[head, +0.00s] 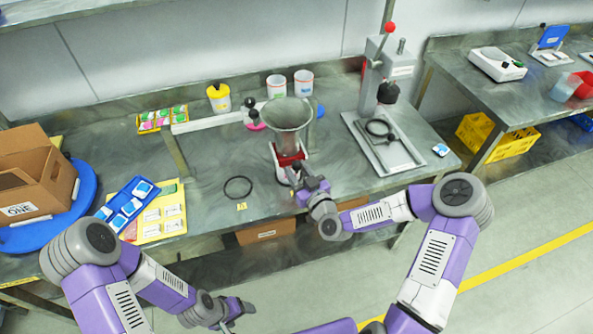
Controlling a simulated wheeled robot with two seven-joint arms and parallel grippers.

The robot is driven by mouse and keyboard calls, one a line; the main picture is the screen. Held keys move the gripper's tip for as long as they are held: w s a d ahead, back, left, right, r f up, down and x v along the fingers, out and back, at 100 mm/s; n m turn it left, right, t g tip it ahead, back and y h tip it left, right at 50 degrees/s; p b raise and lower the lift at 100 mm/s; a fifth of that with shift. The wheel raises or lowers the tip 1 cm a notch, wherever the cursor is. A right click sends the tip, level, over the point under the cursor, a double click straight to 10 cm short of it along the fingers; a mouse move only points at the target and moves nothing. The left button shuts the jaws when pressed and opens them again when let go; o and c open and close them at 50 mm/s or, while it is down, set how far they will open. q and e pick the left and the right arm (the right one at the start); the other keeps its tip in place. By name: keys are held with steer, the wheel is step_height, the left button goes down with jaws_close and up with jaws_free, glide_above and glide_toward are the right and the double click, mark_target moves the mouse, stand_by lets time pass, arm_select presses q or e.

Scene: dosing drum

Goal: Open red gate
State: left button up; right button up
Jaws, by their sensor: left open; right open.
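My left gripper (246,306) is open and empty, low in the view, in front of the bench and well away from the hopper.
A black ring (238,187) lies left of the hopper. A press with a red knob (385,75) stands to the right. Cups (303,83) and a yellow-lidded jar (219,97) stand behind. A blue tray (127,205) and a cardboard box (32,178) are at the left.

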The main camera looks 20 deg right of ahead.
steer(key=shift+w, duration=0.2)
steer(key=shift+c, duration=0.2)
jaws_close()
steer(key=shift+a+r, duration=0.1)
